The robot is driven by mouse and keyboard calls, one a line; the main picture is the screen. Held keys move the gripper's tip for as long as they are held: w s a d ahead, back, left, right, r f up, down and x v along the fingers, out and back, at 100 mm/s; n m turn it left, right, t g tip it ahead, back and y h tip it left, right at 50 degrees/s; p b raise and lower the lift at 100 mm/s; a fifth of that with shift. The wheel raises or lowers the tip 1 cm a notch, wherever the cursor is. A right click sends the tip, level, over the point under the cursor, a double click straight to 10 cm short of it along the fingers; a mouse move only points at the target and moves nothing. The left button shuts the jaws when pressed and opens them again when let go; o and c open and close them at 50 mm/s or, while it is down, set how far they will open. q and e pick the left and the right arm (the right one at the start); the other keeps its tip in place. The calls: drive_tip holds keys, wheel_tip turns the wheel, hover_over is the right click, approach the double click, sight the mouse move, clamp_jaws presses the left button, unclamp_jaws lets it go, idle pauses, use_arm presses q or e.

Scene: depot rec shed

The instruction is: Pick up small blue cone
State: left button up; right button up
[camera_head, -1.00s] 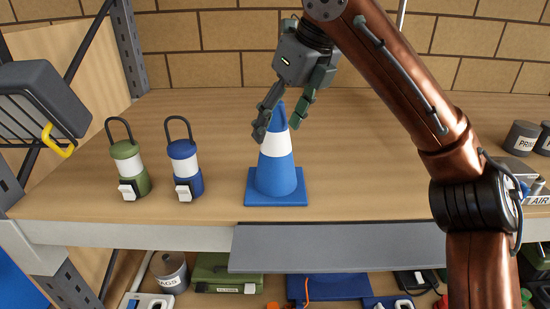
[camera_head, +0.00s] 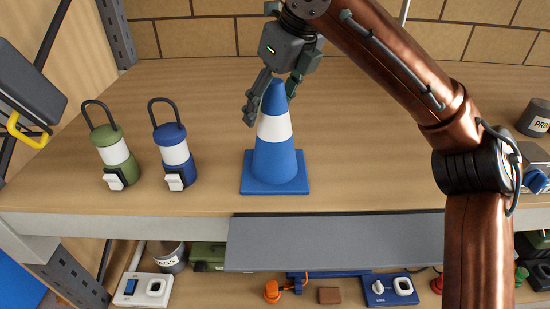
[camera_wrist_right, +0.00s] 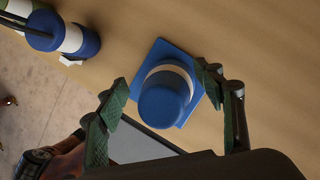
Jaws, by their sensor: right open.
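The small blue cone (camera_head: 275,165) stands upright on the wooden shelf, with a white band and a square blue base. In the right wrist view the cone (camera_wrist_right: 163,103) is seen from above, its blue top between my two fingers. My right gripper (camera_head: 271,97) is open at the cone's top, with one finger on the left of the tip and the other at its right or behind it. The fingers (camera_wrist_right: 160,100) show apart in the wrist view, and I cannot tell whether either touches the cone. My left gripper is not in view.
A green lantern (camera_head: 114,158) and a blue lantern (camera_head: 174,157) stand left of the cone. A grey panel (camera_head: 335,243) lies along the shelf's front edge. A lower shelf holds switches (camera_head: 143,289) and small parts.

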drive_tip(key=shift+w+a+f, duration=0.1)
drive_tip(key=shift+w+f, duration=0.25)
drive_tip(key=shift+f, duration=0.25)
drive_tip(key=shift+w+f, duration=0.1)
drive_tip(key=shift+f, duration=0.2)
drive_tip(key=shift+a+f, duration=0.1)
drive_tip(key=shift+f, duration=0.05)
drive_tip(key=shift+c, duration=1.4)
drive_tip(key=c, duration=0.6)
clamp_jaws()
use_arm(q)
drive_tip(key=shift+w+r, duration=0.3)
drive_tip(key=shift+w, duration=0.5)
